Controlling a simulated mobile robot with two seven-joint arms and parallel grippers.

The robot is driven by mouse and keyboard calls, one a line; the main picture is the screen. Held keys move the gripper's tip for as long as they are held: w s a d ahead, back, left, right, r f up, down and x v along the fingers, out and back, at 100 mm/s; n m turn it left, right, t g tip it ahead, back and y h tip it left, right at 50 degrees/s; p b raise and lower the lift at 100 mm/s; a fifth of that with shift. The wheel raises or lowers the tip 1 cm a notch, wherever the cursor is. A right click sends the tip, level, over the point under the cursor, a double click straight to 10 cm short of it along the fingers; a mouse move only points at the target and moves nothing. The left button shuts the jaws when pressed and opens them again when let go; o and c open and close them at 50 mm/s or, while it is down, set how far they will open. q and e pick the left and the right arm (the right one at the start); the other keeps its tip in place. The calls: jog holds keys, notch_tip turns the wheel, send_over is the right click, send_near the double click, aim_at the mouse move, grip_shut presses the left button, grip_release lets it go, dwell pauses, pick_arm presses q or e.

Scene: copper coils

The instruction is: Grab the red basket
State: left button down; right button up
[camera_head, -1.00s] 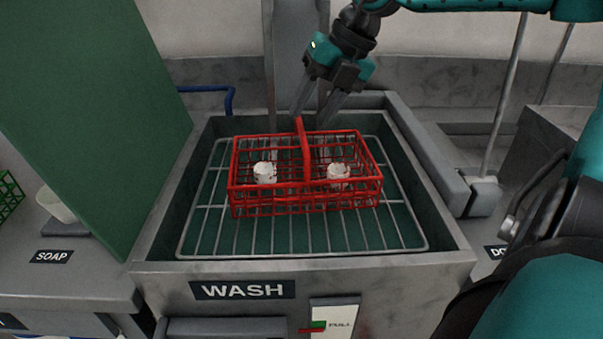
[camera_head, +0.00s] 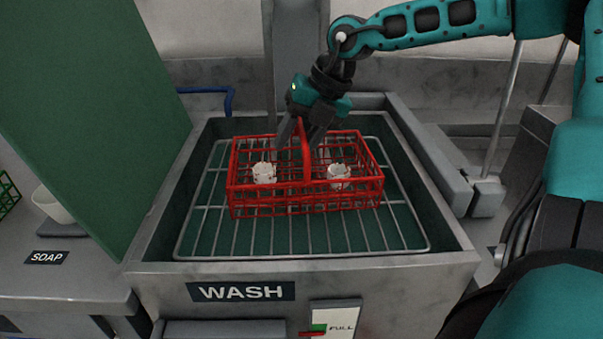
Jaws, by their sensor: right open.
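The red basket (camera_head: 305,205) is a wire crate with a raised middle handle (camera_head: 306,155). It stands upright on a wire rack inside the WASH basin. Two white, notched pieces sit in it, one on the left (camera_head: 264,173) and one on the right (camera_head: 338,172). My right gripper (camera_head: 297,147) is open and points down at the far part of the handle, with one finger on each side of it. I cannot tell whether the fingers touch the handle. My left gripper is not in view.
The wire rack (camera_head: 330,237) lies in the basin, whose grey rim (camera_head: 300,268) surrounds the basket. A green panel (camera_head: 85,110) stands at the left, by a white cup (camera_head: 55,206) near the SOAP label. A grey post (camera_head: 296,55) rises behind the basin.

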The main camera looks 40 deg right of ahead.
grip_shut()
